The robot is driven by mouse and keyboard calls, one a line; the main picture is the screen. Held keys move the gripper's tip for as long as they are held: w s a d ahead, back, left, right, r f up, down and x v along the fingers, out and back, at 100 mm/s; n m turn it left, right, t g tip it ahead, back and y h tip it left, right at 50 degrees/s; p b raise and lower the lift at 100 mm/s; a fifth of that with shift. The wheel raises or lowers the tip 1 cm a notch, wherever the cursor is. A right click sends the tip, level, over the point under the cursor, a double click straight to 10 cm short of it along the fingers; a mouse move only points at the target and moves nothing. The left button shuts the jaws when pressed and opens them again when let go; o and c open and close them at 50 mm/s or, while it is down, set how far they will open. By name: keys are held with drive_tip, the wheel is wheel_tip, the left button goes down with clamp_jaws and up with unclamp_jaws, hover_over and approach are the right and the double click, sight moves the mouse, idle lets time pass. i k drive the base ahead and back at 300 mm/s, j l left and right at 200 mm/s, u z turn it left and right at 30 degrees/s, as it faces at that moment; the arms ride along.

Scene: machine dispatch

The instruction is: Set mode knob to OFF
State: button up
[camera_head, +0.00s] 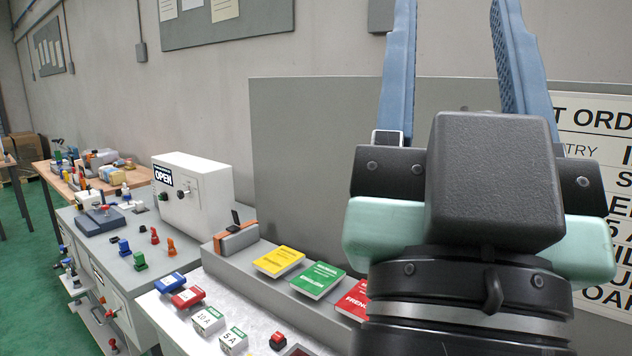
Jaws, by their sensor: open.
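My gripper (455,20) fills the right of the view close to the camera. Its two blue fingers point up and stand wide apart, with nothing between them; their tips run to the top edge of the picture. A white control box (215,195) with an "OPEN" sign stands on the grey bench to the left, well apart from my gripper. Small dark knobs (163,196) show on its front. I cannot tell whether one of them is the mode knob, and no OFF marking is legible.
A pale bench holds yellow, green and red cards (318,280), coloured blocks (187,297) and a red button (278,340). Small coloured parts (140,260) stand on the grey bench. A grey panel (310,150) rises behind. Green floor (40,290) is clear at left.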

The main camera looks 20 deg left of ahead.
sight(180, 194)
drive_tip(key=i+j, duration=0.2)
drive_tip(key=j, duration=0.4)
drive_tip(key=i+j, duration=0.15)
drive_tip(key=j, duration=0.4)
drive_tip(key=i+j, duration=0.2)
drive_tip(key=j, duration=0.4)
drive_tip(key=i+j, duration=0.2)
drive_tip(key=j, duration=0.35)
drive_tip(key=i+j, duration=0.2)
drive_tip(key=j, duration=0.4)
drive_tip(key=i+j, duration=0.15)
drive_tip(key=j, duration=0.45)
drive_tip(key=i+j, duration=0.2)
drive_tip(key=j, duration=0.35)
drive_tip(key=i+j, duration=0.2)
drive_tip(key=j, duration=0.4)
